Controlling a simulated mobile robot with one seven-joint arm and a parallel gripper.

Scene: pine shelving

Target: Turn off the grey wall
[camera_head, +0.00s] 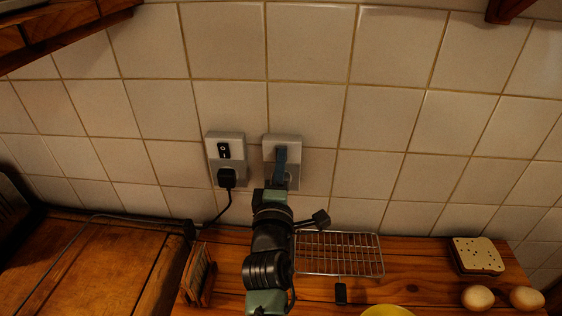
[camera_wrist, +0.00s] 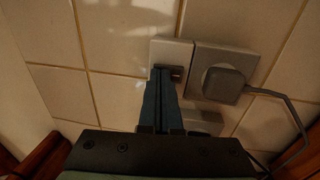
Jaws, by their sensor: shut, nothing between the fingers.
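Two grey wall plates are side by side on the tiled wall. The left wall plate (camera_head: 212,146) has a black rocker switch (camera_head: 224,150) and a black plug below it. The right wall plate (camera_head: 294,143) is behind my gripper (camera_head: 281,152), which covers its middle. In the wrist view, my gripper (camera_wrist: 160,71) has its fingers together and empty, with the tips at a dark switch (camera_wrist: 177,73) on a grey plate (camera_wrist: 170,49). I cannot tell whether the tips touch it, or which way the switch is set.
A power cord hangs from the plug (camera_head: 227,178). A wire rack (camera_head: 340,254), sliced bread (camera_head: 478,255), eggs (camera_head: 478,298) and a yellow dish (camera_head: 387,311) are on the wooden counter (camera_head: 430,265). Wooden shelving (camera_head: 60,35) overhangs at the upper left.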

